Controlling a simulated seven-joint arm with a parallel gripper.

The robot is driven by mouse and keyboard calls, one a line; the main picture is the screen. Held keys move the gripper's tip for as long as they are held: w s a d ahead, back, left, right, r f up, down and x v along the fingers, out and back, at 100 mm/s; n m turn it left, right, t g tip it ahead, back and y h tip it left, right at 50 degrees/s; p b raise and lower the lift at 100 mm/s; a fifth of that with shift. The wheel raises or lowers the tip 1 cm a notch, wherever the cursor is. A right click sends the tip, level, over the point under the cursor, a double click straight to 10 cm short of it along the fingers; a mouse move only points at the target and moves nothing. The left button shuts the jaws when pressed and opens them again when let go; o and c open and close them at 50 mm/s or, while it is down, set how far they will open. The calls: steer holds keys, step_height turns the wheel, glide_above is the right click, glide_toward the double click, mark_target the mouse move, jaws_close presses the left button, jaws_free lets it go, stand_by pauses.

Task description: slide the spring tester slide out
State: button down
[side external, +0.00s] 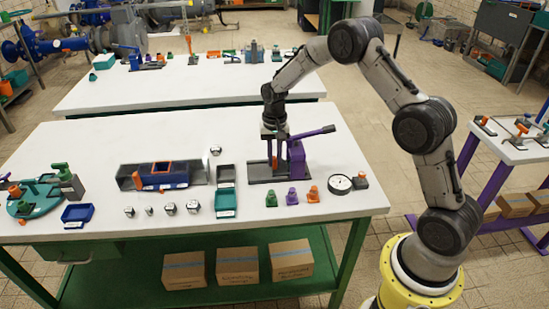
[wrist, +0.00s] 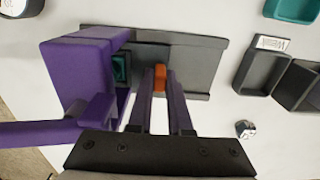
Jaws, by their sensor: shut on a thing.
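The spring tester has a purple post (side external: 297,159) with a long lever (side external: 313,132), and stands on a dark grey base (side external: 258,172) at the right of the near white table. In the wrist view its purple post (wrist: 75,72) is at the left and its grey base (wrist: 205,60) spans the top. A small orange handle (wrist: 159,80) rises from the base, beside a teal block (wrist: 121,69). My gripper (wrist: 159,88) points down from above and is shut on the orange handle. The slide under the handle is mostly hidden by the fingers.
Small green (side external: 271,198), purple (side external: 292,197) and orange (side external: 314,195) pieces stand in front of the tester. A round dial (side external: 340,184) is at the right. A dark tray (side external: 226,174) and a teal tray (side external: 225,202) lie to the left. The table behind the tester is clear.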

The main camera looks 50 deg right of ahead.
stand_by(0.3)
steer(key=w+a, duration=0.7)
steer(key=shift+w+r, duration=0.1)
steer(key=shift+w, duration=0.05)
steer(key=shift+a, duration=0.1)
steer(key=c, duration=1.1)
jaws_free()
steer(key=shift+r, duration=0.2)
step_height(320, 180, up, 13)
steer(key=shift+r, duration=0.15)
